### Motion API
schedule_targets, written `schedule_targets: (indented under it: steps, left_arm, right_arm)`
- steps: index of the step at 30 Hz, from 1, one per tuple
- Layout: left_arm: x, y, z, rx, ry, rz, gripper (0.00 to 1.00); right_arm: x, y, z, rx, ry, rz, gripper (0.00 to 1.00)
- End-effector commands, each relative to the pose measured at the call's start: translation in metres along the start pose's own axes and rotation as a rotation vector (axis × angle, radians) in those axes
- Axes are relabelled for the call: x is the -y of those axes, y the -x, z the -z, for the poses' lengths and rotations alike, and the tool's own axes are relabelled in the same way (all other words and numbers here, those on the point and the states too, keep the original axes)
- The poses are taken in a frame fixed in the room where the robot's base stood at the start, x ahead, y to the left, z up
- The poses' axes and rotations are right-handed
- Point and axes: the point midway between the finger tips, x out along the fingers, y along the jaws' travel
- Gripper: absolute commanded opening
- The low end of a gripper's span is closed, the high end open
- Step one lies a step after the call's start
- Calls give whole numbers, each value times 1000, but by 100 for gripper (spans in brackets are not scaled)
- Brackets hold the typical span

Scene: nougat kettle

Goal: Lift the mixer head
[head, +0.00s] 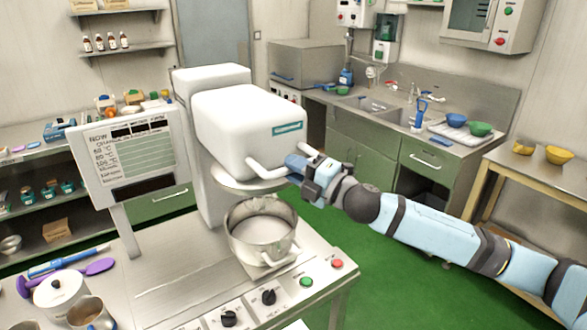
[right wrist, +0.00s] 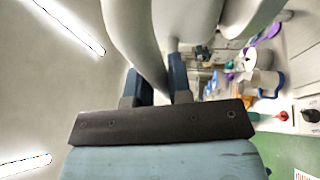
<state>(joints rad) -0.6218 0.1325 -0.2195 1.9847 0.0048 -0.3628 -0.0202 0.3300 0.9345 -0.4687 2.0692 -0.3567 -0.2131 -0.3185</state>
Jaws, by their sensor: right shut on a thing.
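The white mixer head (head: 245,115) juts forward from its column above the table in the head view. A white bar handle (head: 268,172) sticks out from its front. My right gripper (head: 296,166) is shut on the handle; its blue fingers hide part of the bar. In the right wrist view the pale handle (right wrist: 146,55) passes between my two fingers (right wrist: 160,84). A steel bowl (head: 262,232) stands under the head, with a gap between them. My left gripper is not in view.
A control screen (head: 128,155) stands left of the mixer. Knobs and red and green buttons line the table's front edge (head: 190,315). A white pot (head: 60,293) and a metal cup (head: 90,314) stand at front left. Green floor (head: 400,270) lies open to the right.

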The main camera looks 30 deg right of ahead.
Motion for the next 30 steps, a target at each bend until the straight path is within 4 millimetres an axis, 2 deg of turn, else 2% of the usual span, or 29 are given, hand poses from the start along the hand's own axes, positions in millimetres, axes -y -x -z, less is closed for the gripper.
schedule_targets:
  steps: [6,7,9,10,20,23,30]
  left_arm:
    - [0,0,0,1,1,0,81]
    - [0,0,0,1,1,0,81]
    - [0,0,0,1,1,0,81]
    - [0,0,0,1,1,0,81]
    - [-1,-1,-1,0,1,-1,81]
    - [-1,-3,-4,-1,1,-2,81]
    - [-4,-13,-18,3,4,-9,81]
  right_arm:
    - [2,0,1,-2,-1,2,0]
    - [2,0,1,-2,-1,3,24]
    - [2,0,1,-2,-1,2,40]
    - [2,0,1,-1,-1,2,44]
    - [2,3,0,0,-1,2,44]
    - [4,11,0,0,-1,3,44]
    - [7,48,1,0,-1,6,44]
